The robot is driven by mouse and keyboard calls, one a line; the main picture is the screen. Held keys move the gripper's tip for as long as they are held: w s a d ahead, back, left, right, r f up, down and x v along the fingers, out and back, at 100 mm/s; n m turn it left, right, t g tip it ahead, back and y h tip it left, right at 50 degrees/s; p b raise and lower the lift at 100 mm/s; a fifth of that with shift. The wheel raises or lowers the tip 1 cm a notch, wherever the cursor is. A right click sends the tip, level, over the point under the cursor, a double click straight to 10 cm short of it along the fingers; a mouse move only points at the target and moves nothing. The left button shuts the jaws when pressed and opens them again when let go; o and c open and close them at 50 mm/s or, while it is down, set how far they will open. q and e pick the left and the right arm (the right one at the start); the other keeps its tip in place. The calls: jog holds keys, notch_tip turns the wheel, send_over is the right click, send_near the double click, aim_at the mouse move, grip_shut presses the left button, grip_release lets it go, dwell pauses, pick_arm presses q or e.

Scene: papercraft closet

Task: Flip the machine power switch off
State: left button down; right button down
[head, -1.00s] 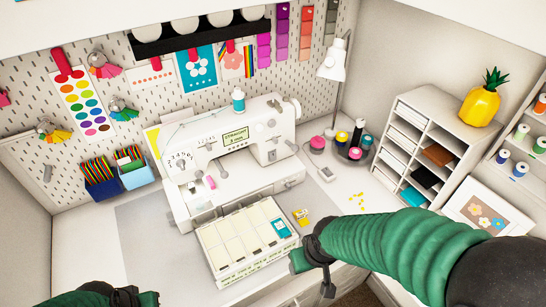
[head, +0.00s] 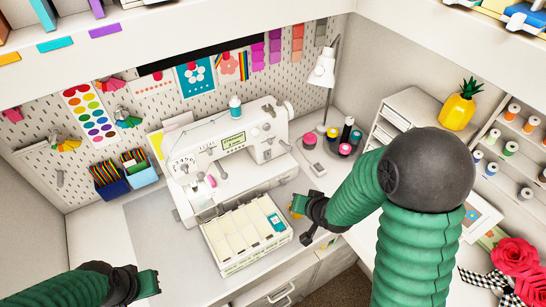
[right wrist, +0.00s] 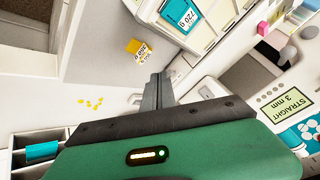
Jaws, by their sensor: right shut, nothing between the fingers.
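The white sewing machine (head: 225,150) stands on the table with its small display lit. It also shows at the right of the right wrist view (right wrist: 285,105), with display text "STRAIGHT 3 mm". I cannot make out its power switch for certain in either view. My right gripper (head: 305,216) is in front and to the right of the machine, apart from it. In the right wrist view its fingers (right wrist: 156,90) are shut and empty. My left gripper (head: 148,283) is at the lower left, away from the machine; its finger opening is unclear.
A compartmented white tray (head: 222,262) stands before the machine. A small yellow box (right wrist: 141,49) and scattered yellow bits (right wrist: 91,102) lie near my right gripper. A lamp (head: 324,68), spools and shelves (head: 405,105) stand right. The grey mat (head: 155,235) is clear at left.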

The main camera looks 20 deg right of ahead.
jog(key=w+m+t, duration=0.1)
jog(key=w+m+t+y, duration=0.1)
jog(key=w+m, duration=0.1)
jog(key=w+m+t, duration=0.1)
jog(key=m, duration=0.1)
jog(key=shift+w+d+f+t+y, duration=0.15)
jog(key=shift+d+f+t+y, duration=0.15)
jog(key=shift+d+f+t, duration=0.1)
jog(key=m+t, duration=0.1)
jog(key=r+m+t, duration=0.1)
jog(key=m, duration=0.1)
jog(key=r+m+t+y, duration=0.1)
jog(key=shift+w+r+m+t, duration=0.25)
jog(key=shift+w+m+t, duration=0.05)
jog(key=p, duration=0.5)
send_near(269, 158)
jog(key=x, duration=0.7)
